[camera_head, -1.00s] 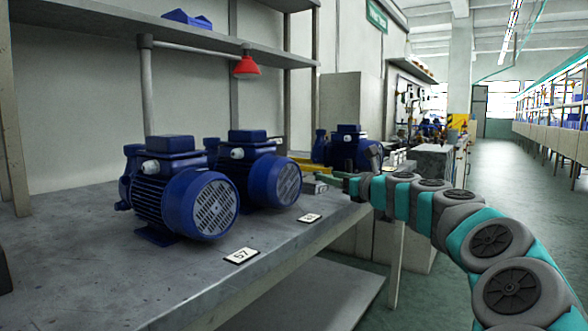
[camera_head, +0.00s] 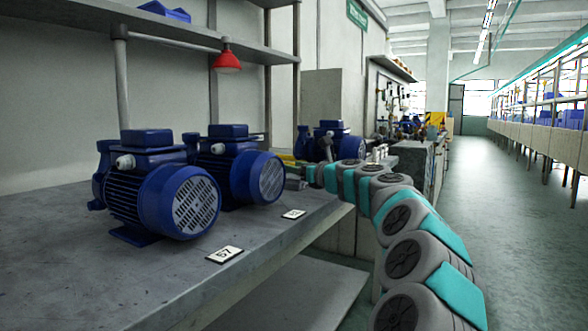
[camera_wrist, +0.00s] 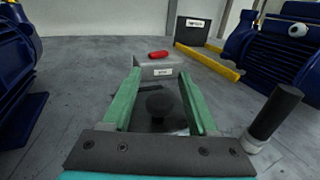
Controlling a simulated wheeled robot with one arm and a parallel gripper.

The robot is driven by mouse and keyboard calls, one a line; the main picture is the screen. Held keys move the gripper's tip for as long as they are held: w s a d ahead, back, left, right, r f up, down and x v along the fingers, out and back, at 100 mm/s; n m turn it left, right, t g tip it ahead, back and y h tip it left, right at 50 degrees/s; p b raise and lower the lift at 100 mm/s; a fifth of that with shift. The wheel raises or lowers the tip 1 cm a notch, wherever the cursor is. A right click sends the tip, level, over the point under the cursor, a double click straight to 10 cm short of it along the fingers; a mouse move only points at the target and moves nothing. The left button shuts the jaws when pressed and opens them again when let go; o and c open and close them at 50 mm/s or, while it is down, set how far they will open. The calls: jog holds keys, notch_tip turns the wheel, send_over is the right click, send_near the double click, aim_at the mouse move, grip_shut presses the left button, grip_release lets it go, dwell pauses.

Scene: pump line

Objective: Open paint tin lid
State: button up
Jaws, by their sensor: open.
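I cannot make out a paint tin or its lid in either view. My gripper (camera_wrist: 160,74) is open, with its two green fingers reaching forward low over the grey bench. A dark round knob (camera_wrist: 160,103) shows between the fingers; whether it touches them I cannot tell. Just beyond the fingertips is a small grey box (camera_wrist: 152,66) with a red part (camera_wrist: 158,54) on top and a white label on its front. A black cylinder (camera_wrist: 274,112) on a pale base stands tilted in the picture, right of the fingers. In the head view the gripper is small and partly hidden near the pumps.
Blue pumps stand on the bench (camera_head: 75,255), two at the left (camera_head: 160,190) (camera_head: 240,170) and one farther back (camera_head: 335,142). Yellow rails and a dark labelled block (camera_wrist: 192,30) lie beyond the fingers. A red lamp (camera_head: 228,60) hangs above. The aisle (camera_head: 485,220) at right is clear.

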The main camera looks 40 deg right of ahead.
jog(key=shift+c, duration=0.3)
grip_shut()
dwell(1.1)
